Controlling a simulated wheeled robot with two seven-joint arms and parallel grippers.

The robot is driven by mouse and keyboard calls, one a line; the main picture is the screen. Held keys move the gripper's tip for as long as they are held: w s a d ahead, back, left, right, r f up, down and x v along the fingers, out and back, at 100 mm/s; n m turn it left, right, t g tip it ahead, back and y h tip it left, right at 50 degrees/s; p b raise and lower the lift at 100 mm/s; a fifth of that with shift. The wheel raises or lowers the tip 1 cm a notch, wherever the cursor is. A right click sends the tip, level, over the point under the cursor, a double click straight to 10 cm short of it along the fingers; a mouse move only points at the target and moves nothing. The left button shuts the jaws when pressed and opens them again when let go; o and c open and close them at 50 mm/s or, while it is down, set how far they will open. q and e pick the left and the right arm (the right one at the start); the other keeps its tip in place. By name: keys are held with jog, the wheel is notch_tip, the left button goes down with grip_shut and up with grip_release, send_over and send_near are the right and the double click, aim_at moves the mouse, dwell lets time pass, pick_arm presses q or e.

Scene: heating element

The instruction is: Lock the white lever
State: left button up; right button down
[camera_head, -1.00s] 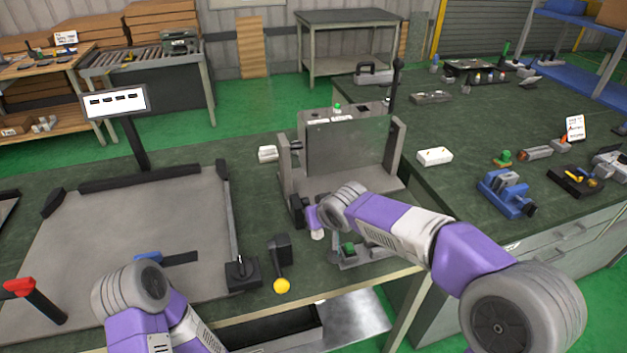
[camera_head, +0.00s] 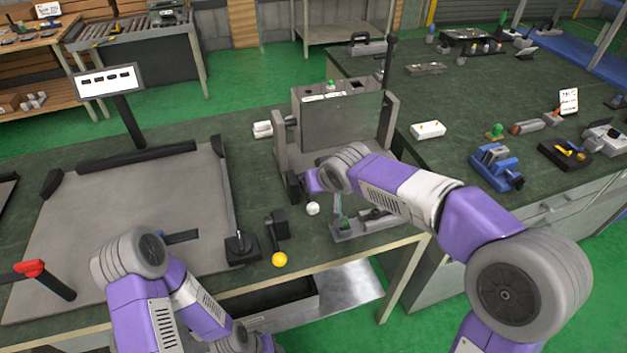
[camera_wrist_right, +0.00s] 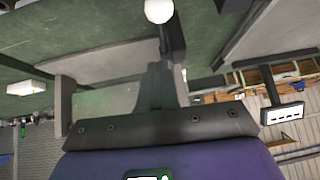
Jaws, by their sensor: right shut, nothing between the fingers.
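The white lever shows as a white ball knob (camera_head: 312,208) in the head view, at the front left of the grey fixture, beside a dark block (camera_head: 293,186). In the right wrist view its white knob (camera_wrist_right: 159,10) sits at the top edge on a dark arm. My right gripper (camera_wrist_right: 160,85) is shut and empty, pointing toward the lever; I cannot tell whether its tips touch the lever arm. In the head view, my right wrist hides the fingers.
A similar lever with a yellow knob (camera_head: 279,260) stands at the bench's front edge. The upright grey panel (camera_head: 340,122) rises behind my right wrist. A flat grey tray (camera_head: 130,215) with a red-topped handle (camera_head: 29,267) lies to the left. A blue vise (camera_head: 496,166) stands right.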

jog(key=s+f+p+v, duration=0.1)
jog(key=v, duration=0.7)
jog(key=shift+s+d, duration=0.25)
jog(key=shift+s, duration=0.15)
